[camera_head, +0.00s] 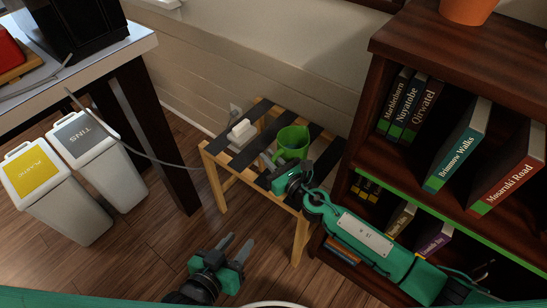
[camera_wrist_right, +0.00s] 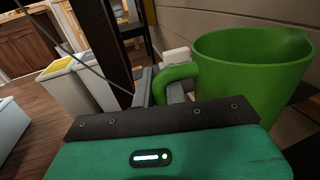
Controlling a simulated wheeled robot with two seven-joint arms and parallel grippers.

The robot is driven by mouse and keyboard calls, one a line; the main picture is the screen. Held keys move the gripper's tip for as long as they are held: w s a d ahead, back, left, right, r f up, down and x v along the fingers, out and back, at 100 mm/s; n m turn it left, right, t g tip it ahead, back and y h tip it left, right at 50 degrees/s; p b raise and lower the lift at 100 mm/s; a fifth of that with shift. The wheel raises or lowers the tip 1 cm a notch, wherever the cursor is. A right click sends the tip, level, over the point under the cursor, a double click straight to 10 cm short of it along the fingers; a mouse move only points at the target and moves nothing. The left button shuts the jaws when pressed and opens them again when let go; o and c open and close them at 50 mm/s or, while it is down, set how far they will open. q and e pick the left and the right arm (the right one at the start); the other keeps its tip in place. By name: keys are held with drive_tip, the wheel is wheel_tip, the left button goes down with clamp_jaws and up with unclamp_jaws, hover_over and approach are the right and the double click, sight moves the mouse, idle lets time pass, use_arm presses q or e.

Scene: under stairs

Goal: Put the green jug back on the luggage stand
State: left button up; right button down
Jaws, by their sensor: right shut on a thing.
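The green jug (camera_head: 292,141) is upright at the luggage stand (camera_head: 247,186), over the dark straps towards its right side. I cannot tell whether its base touches the straps. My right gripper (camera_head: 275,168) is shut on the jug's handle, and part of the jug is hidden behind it. In the right wrist view, the jug (camera_wrist_right: 250,75) fills the right side, with its handle between the fingers (camera_wrist_right: 160,88). My left gripper (camera_head: 234,248) is open and empty, low over the floor in front of the stand.
A white block-like object (camera_head: 241,132) sits on the stand's left part. A bookcase (camera_head: 400,45) stands close on the right. Two bins, yellow-lidded (camera_head: 65,212) and grey-lidded (camera_head: 112,168), stand left beside a table (camera_head: 140,40).

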drive_tip(key=shift+w, duration=0.1)
drive_tip(key=c, duration=1.9)
unclamp_jaws()
drive_tip(key=shift+f, duration=0.2)
drive_tip(key=o, duration=0.5)
drive_tip(key=shift+c, duration=0.2)
